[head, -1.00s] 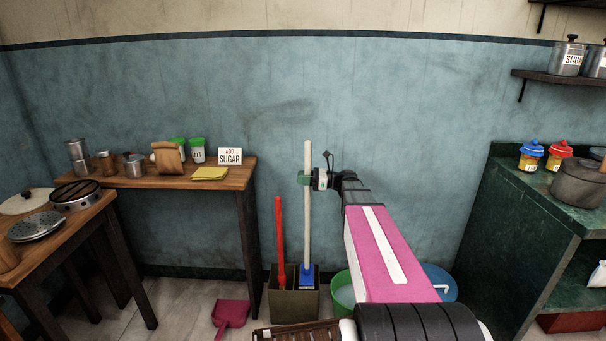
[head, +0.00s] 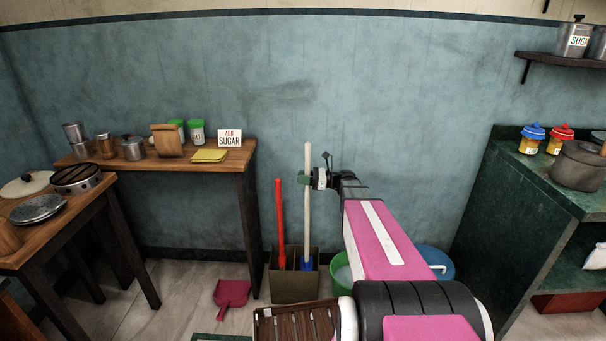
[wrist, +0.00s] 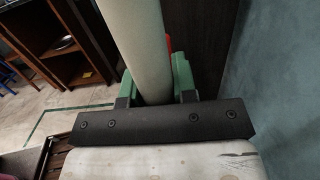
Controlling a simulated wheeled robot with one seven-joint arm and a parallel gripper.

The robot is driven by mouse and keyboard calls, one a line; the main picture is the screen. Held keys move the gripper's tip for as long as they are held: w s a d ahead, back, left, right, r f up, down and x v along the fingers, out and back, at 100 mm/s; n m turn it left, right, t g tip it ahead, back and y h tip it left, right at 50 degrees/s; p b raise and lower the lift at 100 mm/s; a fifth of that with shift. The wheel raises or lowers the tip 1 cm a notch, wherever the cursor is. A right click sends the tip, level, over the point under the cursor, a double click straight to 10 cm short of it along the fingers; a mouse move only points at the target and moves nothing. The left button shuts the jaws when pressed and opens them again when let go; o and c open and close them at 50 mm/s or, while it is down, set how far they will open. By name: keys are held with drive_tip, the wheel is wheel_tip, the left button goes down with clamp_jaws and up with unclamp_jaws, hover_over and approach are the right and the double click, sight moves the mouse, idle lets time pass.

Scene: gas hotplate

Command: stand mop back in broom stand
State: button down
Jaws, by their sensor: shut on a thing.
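The mop has a long pale handle (head: 308,200) and a blue lower end (head: 306,263). It stands close to upright. My gripper (head: 307,180) is shut on the upper handle; in the wrist view the handle (wrist: 140,45) runs between its green fingers. The broom stand (head: 294,288) is an olive-brown box on the floor by the wall. The mop's blue end is within the outline of its right compartment, partly hidden by the front wall. I cannot tell whether it touches the bottom. A red-handled tool (head: 281,220) stands in the left compartment.
A green bucket (head: 341,272) and a blue bucket (head: 437,260) stand right of the stand, partly behind my arm. A pink dustpan (head: 232,293) lies on the floor to the left. A wooden table (head: 180,163) stands left, a green counter (head: 500,215) right.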

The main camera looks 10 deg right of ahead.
wheel_tip(320, 180, down, 15)
idle(1.4)
drive_tip(key=shift+f, duration=0.65)
idle(0.9)
drive_tip(key=c, duration=0.8)
unclamp_jaws()
drive_tip(key=v, duration=1)
drive_tip(key=shift+s+d+f, duration=0.1)
drive_tip(key=shift+d, duration=0.3)
